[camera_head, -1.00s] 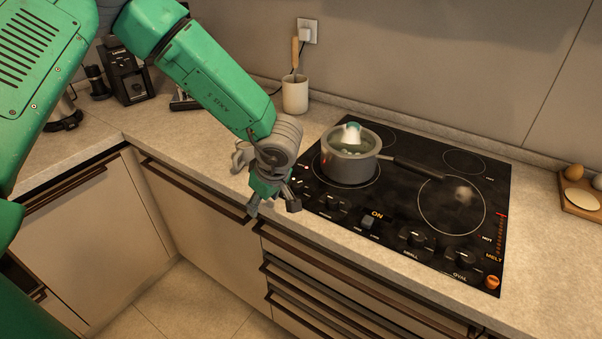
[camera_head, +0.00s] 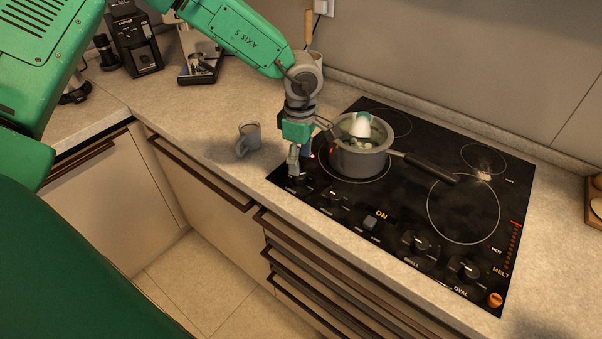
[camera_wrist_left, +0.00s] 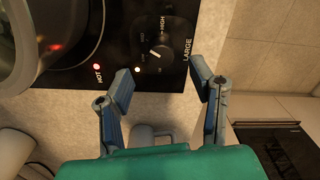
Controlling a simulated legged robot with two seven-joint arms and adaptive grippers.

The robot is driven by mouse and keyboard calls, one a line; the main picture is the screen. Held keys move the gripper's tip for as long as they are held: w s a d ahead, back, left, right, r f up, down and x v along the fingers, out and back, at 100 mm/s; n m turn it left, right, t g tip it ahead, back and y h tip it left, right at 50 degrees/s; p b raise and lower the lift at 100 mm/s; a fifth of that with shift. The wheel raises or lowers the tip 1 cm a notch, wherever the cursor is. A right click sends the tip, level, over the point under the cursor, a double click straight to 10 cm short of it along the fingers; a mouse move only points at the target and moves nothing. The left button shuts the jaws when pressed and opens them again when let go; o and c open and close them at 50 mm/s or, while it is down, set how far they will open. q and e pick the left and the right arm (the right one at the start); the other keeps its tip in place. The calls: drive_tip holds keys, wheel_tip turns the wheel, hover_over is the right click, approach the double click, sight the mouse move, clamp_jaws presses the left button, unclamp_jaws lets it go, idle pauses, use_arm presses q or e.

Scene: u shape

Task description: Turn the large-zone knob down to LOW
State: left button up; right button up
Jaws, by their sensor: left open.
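The large-zone knob (camera_wrist_left: 161,47) is a black knob with a white mark, beside the word LARGE in the left wrist view. The word HIGH stands near it; I cannot surely tell which setting the mark points to. In the head view the knob lies at the front left corner of the black cooktop (camera_head: 330,207), mostly hidden by my gripper. My left gripper (camera_head: 299,161) points down over that corner. In the left wrist view its two fingers (camera_wrist_left: 163,80) are apart and empty, with the knob ahead between them. My right gripper is out of view.
A grey mug (camera_head: 248,138) stands left of the cooktop. Other knobs (camera_head: 420,243) line the front edge.

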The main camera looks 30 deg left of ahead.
sight(300, 175)
use_arm(q)
wheel_tip(300, 175, down, 6)
drive_tip(key=shift+r, duration=0.15)
drive_tip(key=c, duration=1.1)
